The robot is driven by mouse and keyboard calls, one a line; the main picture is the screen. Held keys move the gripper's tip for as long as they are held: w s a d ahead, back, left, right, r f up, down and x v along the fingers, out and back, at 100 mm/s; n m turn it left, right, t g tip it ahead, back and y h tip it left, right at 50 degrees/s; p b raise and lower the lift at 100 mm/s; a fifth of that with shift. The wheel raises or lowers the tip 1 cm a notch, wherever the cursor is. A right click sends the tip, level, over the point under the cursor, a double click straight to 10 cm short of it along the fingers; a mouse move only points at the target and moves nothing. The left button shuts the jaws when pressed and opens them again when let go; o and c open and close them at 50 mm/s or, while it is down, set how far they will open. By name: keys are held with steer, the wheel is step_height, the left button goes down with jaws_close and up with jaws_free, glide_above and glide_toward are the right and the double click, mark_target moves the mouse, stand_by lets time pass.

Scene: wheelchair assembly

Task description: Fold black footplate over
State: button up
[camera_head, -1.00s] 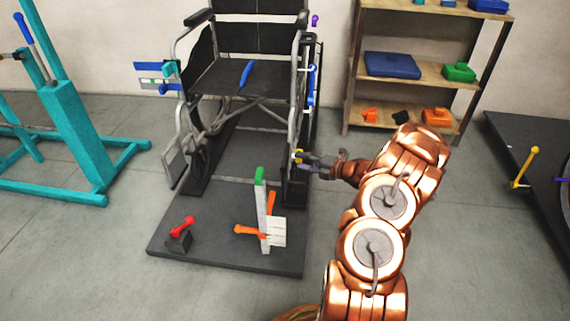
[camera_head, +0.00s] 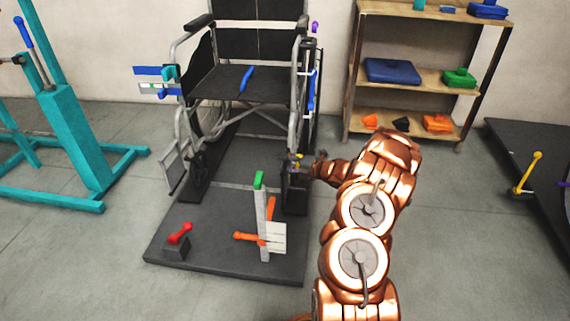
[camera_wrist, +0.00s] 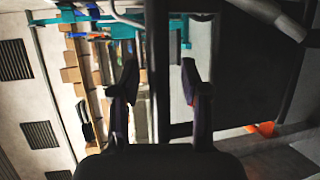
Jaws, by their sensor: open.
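The wheelchair (camera_head: 245,82) stands on a dark platform, its seat facing the camera. A dark, upright plate-like part (camera_head: 295,196) is at the lower right front of the chair; I cannot tell whether it is the black footplate or the caster area. A lighter, framed footplate (camera_head: 174,168) hangs at the lower left front. My gripper (camera_head: 302,170) is just above the dark part at right, small and partly merged with it. In the wrist view, the two fingers of my gripper (camera_wrist: 160,88) are apart, with a dark bar (camera_wrist: 158,60) between or beyond them; contact is unclear.
A post with a green top (camera_head: 259,182) and orange handles, plus a red-handled block (camera_head: 178,240), stand on the platform (camera_head: 215,262) in front. A wooden shelf (camera_head: 415,75) stands behind at right, and a teal frame (camera_head: 75,130) at left.

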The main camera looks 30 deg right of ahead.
steer(key=shift+c, duration=0.4)
jaws_close()
